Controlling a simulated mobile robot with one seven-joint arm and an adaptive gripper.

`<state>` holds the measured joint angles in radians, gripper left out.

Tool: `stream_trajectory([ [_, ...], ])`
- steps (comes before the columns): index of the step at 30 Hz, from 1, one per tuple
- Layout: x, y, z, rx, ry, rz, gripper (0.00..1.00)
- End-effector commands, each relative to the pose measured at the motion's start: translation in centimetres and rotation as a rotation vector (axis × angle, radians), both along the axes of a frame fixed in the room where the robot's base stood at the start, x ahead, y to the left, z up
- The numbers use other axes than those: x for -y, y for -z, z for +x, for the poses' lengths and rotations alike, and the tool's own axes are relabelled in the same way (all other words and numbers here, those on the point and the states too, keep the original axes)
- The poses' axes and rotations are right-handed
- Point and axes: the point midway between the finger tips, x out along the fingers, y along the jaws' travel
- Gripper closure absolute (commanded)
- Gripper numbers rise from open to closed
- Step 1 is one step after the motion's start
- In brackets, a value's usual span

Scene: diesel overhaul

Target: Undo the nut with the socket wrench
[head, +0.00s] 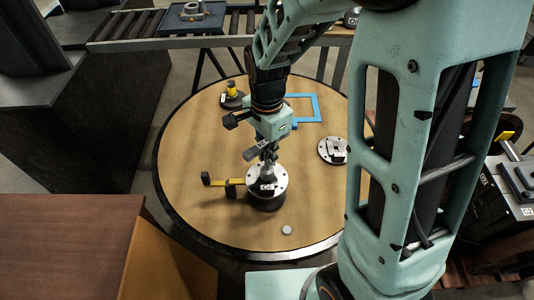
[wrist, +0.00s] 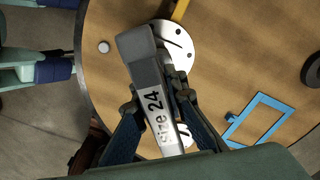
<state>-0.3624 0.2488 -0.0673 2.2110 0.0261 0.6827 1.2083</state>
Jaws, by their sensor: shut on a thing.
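The socket wrench (wrist: 146,68) is grey with a pale face marked "size 24". My gripper (wrist: 160,105) is shut on it, one dark finger on each side. In the head view my gripper (head: 268,148) points down over a round silver flange (head: 280,181) on a dark stand, with the wrench (head: 256,152) at its fingers. The flange also shows in the wrist view (wrist: 183,42), partly behind the wrench. The nut is hidden by the wrench and gripper. I cannot tell whether the socket is seated on it.
The round wooden table (head: 190,140) also holds a yellow-and-black bar (head: 220,182) beside the flange, a small grey disc (head: 287,230), a blue frame (head: 318,107), a silver plate (head: 333,150) and a yellow-topped item (head: 232,93). The table's front left is clear. A roller conveyor (head: 130,28) runs behind.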

Motion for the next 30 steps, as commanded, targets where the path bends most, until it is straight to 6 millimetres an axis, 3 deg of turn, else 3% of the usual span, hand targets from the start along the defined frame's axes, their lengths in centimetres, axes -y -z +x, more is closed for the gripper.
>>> stream_trajectory([
  [30,0.01,-0.36,-0.02,0.000,-1.230,0.001,1.00],
])
